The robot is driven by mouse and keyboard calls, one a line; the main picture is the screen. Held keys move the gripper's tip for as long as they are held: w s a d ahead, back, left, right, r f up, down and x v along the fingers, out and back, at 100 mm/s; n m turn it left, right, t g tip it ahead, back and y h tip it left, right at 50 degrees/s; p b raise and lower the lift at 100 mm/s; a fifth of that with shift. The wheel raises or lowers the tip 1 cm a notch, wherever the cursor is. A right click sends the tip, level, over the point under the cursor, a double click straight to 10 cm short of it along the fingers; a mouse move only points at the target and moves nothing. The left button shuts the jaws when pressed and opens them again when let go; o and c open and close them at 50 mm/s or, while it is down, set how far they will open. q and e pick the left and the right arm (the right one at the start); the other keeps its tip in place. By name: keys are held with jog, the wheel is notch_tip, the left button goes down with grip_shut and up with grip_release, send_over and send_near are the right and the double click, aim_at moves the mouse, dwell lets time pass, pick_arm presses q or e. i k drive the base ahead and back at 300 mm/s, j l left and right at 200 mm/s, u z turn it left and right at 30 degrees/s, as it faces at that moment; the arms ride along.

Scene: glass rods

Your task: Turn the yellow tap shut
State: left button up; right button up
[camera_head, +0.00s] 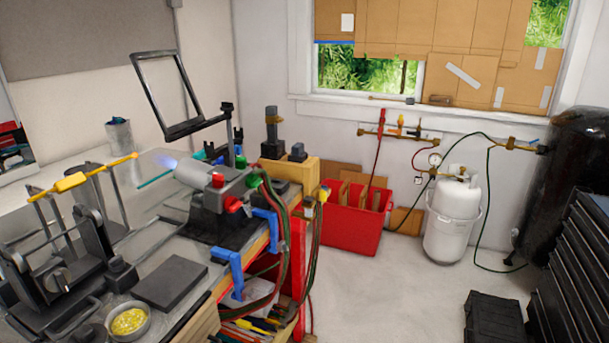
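Two small yellow pieces could be the yellow tap, and I cannot tell which is. One is a yellow fitting (323,194) at the right end of the workbench, by the red and green hoses. The other is an orange-yellow handle (400,121) on the brass pipe (398,133) along the back wall, beside a red one. Both are too small to tell whether they are open or shut. A burner (205,180) on the bench has red and green knobs and a bluish glow at its left end. Neither of my grippers is in view.
The workbench (195,290) fills the left, with a rod holder, a grey block (170,283) and a bowl (128,320). A red bin (352,228), a white gas cylinder (455,215) and a black tool chest (575,270) stand beyond. The floor between is clear, except a black case (494,318).

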aim_at(321, 195)
jog(key=u, duration=0.2)
jog(key=i+l+u, duration=0.15)
jog(key=u, duration=0.2)
jog(key=i+l+u, duration=0.1)
jog(key=l+u, duration=0.25)
jog(key=i+l+u, duration=0.1)
jog(key=u, duration=0.2)
jog(key=l, duration=0.1)
